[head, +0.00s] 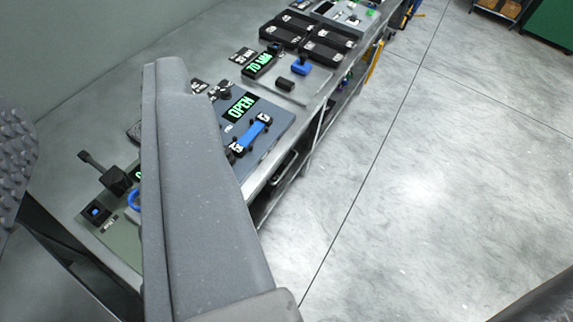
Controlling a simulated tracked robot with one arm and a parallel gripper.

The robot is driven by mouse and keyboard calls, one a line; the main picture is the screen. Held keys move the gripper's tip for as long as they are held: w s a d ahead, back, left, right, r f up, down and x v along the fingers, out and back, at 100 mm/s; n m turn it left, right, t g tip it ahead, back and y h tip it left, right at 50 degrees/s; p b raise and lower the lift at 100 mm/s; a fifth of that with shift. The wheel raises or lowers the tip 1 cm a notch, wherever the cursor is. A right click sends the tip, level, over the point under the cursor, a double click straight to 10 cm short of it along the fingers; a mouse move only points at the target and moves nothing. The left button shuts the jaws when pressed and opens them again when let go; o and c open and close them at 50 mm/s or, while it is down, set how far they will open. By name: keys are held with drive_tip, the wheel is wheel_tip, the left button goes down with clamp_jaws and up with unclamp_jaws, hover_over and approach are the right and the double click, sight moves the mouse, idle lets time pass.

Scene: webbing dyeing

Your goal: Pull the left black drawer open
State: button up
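A dark drawer-like front with a bar handle (284,168) shows below the front edge of the grey workbench, just right of my grey finger. It looks shut, but it is small and seen at a steep angle. Whether it is the left black drawer I cannot tell; the bench front further left is hidden. My gripper (95,105) fills the left and middle of the view: a bumpy dark pad at the left edge and a long grey finger, wide apart with nothing seen held between them. It is apart from the drawer front.
The grey workbench (215,70) carries a blue-grey panel (276,116) with an "OPEN" display (240,107) and blue strap (250,134), a "70 MM" display (258,65), black trays (330,40) and a green panel (105,222). Open floor (430,190) lies right.

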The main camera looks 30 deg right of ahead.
drive_tip(key=w+d+f+m+b, duration=0.1)
drive_tip(key=w+d+f+m, duration=0.1)
drive_tip(key=w+d+f, duration=0.6)
drive_tip(key=w+d+f+m+h+b, duration=0.1)
drive_tip(key=w+f+m, duration=0.2)
drive_tip(key=w+f, duration=0.6)
drive_tip(key=w+d+f+m+b, duration=0.15)
drive_tip(key=w+d+f, duration=0.35)
drive_tip(key=f, duration=0.7)
drive_tip(key=m+h+b, duration=0.1)
drive_tip(key=m+b, duration=0.4)
drive_tip(key=m, duration=0.6)
approach(286, 167)
drive_tip(key=shift+t, duration=0.4)
drive_tip(key=w+f, duration=0.1)
drive_tip(key=w, duration=0.2)
drive_tip(key=w+f, duration=0.1)
drive_tip(key=w, duration=0.2)
drive_tip(key=w+d+f, duration=0.1)
drive_tip(key=w, duration=0.2)
drive_tip(key=shift+d, duration=0.15)
drive_tip(key=shift+w, duration=0.3)
